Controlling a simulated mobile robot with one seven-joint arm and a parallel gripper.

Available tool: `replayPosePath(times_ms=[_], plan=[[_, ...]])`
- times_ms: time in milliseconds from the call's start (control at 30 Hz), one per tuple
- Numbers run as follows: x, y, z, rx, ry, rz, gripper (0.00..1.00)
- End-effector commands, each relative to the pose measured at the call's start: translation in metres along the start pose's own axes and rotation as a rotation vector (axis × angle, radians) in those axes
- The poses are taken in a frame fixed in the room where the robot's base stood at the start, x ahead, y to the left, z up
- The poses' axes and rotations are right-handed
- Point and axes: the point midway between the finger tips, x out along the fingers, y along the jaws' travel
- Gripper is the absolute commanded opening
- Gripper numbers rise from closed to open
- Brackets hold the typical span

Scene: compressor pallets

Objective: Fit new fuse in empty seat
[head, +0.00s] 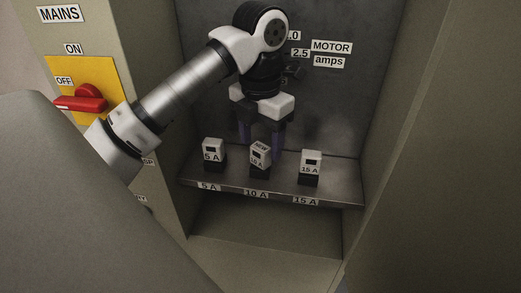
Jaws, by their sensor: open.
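My gripper (261,141) hangs pointing down over the shelf in the head view, with two dark bluish fingers apart. Its fingertips are at or just behind the middle fuse (260,154); I cannot tell whether they touch it. The middle fuse is white with a dark base, sits slightly turned above the 10 A label and has small blurred print on its face. A 5 A fuse (213,154) stands to its left and a 15 A fuse (311,167) to its right. No empty seat is visible; my arm and gripper hide part of the back panel.
The shelf (335,185) has a front edge with 5 A, 10 A and 15 A labels. Cabinet walls close in on both sides. A red mains switch handle (82,103) on a yellow plate sits at left by OFF. MOTOR amps labels (331,47) are on the back panel.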

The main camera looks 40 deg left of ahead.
Motion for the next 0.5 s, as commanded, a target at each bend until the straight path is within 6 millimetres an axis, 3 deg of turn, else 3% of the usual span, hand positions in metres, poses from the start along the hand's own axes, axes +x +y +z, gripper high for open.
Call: replayPosePath(times_ms=[200,500], plan=[[-0.033,0.001,0.0,-0.002,0.001,0.003,0.61],[-0.045,0.0,0.0,0.0,0.0,0.0,0.61]])
